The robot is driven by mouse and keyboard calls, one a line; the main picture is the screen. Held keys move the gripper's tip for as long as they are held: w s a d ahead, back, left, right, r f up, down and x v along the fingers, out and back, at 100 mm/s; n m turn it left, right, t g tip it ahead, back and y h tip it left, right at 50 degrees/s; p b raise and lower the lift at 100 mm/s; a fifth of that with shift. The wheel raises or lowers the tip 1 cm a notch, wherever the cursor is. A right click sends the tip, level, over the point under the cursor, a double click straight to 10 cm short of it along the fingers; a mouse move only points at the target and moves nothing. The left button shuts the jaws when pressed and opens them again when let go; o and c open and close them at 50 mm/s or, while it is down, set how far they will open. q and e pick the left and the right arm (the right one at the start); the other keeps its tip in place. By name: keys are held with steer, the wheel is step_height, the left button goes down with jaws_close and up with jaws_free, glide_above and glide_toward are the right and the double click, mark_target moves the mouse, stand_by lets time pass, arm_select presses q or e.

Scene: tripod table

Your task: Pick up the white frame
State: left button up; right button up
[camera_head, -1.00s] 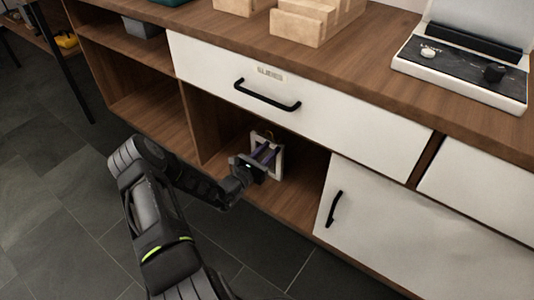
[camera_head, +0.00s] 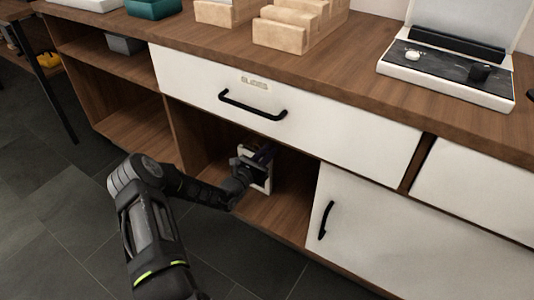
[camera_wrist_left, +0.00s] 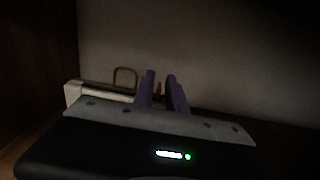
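The white frame (camera_head: 268,177) stands upright in the open lower compartment under the drawer. In the left wrist view its pale top edge (camera_wrist_left: 100,92) shows left of the fingers, with a gold-brown loop (camera_wrist_left: 125,76) above it. My left gripper (camera_head: 262,154) reaches into the compartment and overlaps the frame. In the left wrist view its two purple fingers (camera_wrist_left: 162,92) stand apart with a narrow gap, and a bit of gold shows between them. The gripper's body hides the lower part of the frame; whether the fingers touch it is unclear. My right gripper is not in view.
The compartment floor (camera_head: 275,215) is bare right of the frame. A white drawer (camera_head: 200,80) with a black handle (camera_head: 252,104) hangs above, and a closed white door (camera_head: 400,225) is to the right. Wooden racks (camera_head: 290,28) and a white device (camera_head: 450,80) stand on top.

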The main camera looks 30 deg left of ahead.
arm_select(q)
jaws_close()
steer(key=shift+s, duration=0.1)
stand_by(1.2)
